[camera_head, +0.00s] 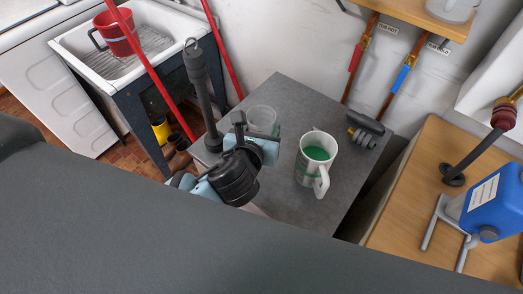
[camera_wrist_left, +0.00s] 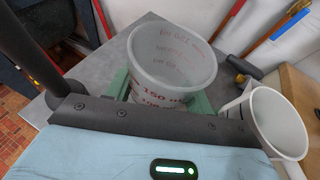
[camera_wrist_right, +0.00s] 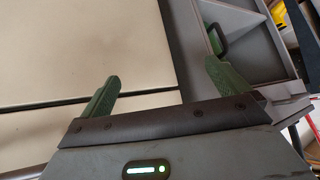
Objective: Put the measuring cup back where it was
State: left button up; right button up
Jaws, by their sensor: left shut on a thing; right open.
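The measuring cup (camera_head: 262,117) is a clear, translucent cup at the grey table's middle left, partly hidden by my left gripper. In the left wrist view the measuring cup (camera_wrist_left: 172,62) shows red volume markings and stands upright between the green fingers. My left gripper (camera_head: 262,140) is shut on it. I cannot tell whether its base touches the table. My right gripper (camera_wrist_right: 158,85) is open and empty in the right wrist view, over pale panels beside a grey tray-like part. It does not show in the head view.
A white jug (camera_head: 310,172) with green inside stands right of the cup, close to it in the left wrist view. A dark fitting (camera_head: 368,130) lies at the back right. A tall dark tool (camera_head: 200,95) stands at the left. The grey table (camera_head: 325,110) has bare space behind the jug.

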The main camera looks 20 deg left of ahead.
pick_arm(q)
notch_tip(320, 180, down, 3)
jog(key=shift+f+b, duration=0.1)
jog(key=shift+b, duration=0.2)
jog(key=shift+f, duration=0.5)
notch_tip(320, 180, down, 4)
jog(key=shift+s+f+b, duration=0.1)
jog(key=shift+f+b, duration=0.1)
jog(key=shift+b, duration=0.5)
jog(key=shift+r, duration=0.1)
pick_arm(e)
jog(key=f, duration=0.1)
jog(key=s+f, duration=0.1)
jog(key=shift+s+a+f+g, duration=0.1)
jog(key=shift+s+f+g, duration=0.15)
jog(key=shift+f+g, duration=0.05)
pick_arm(q)
jog(key=o, duration=1)
jog(key=shift+o, duration=0.2)
jog(key=p+v, duration=0.1)
jog(key=v, duration=1.1)
pick_arm(e)
jog(key=shift+w+r, duration=0.3)
jog(key=shift+r, duration=0.4)
